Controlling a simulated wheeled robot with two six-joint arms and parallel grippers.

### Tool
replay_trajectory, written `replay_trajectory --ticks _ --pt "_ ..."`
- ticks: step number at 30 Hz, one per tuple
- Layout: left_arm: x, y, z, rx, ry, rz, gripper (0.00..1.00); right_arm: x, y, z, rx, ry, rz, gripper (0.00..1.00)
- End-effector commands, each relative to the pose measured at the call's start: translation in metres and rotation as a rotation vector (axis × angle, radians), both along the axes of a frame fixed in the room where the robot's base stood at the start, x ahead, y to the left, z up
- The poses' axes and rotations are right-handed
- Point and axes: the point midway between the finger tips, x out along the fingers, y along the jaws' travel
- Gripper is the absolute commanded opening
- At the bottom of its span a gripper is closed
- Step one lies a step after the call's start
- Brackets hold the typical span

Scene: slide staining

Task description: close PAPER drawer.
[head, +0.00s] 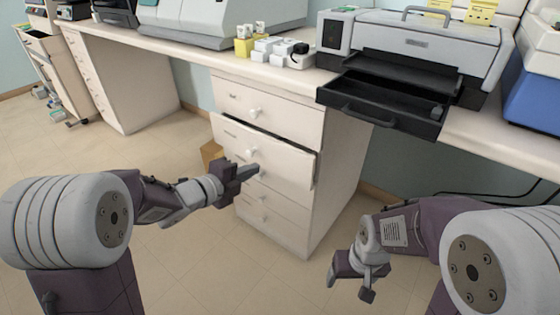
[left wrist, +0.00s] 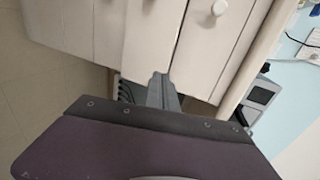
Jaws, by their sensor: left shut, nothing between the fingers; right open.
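A white drawer unit (head: 326,170) stands under the bench, its drawers stacked with round white knobs. The second drawer from the top (head: 290,166) sticks out a little, with a dark gap along its top edge. I cannot read its label, so I cannot tell whether it is the PAPER drawer. My left gripper (head: 252,170) is shut and empty, its tip at the unit's front near the second drawer's knob (head: 251,153); contact is unclear. In the left wrist view the shut fingers (left wrist: 160,90) overlap pale drawer fronts (left wrist: 150,40). My right gripper (head: 350,280) is open and empty, low at the right.
A printer (head: 425,45) on the bench has a black tray (head: 385,110) pulled out over the front edge, right of the drawer unit. Small yellow and white boxes (head: 265,48) stand left of it. A cardboard box (head: 211,154) is on the floor left of the unit.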

Motion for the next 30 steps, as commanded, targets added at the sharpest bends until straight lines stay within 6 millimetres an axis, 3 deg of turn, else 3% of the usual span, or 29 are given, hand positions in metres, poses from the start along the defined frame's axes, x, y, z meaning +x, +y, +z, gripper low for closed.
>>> replay_trajectory --ticks 13,18,30 --pt "0.067 -0.054 -0.032 0.0 0.001 -0.004 0.0 0.0 0.0 -0.034 0.0 0.0 0.0 0.76" --pt "0.09 -0.071 -0.031 0.0 -0.001 -0.001 0.0 0.0 0.0 -0.04 0.0 0.0 0.0 0.76" --pt "0.104 -0.081 -0.029 0.001 0.001 0.0 0.0 0.0 0.0 -0.042 0.0 0.0 0.0 0.76"
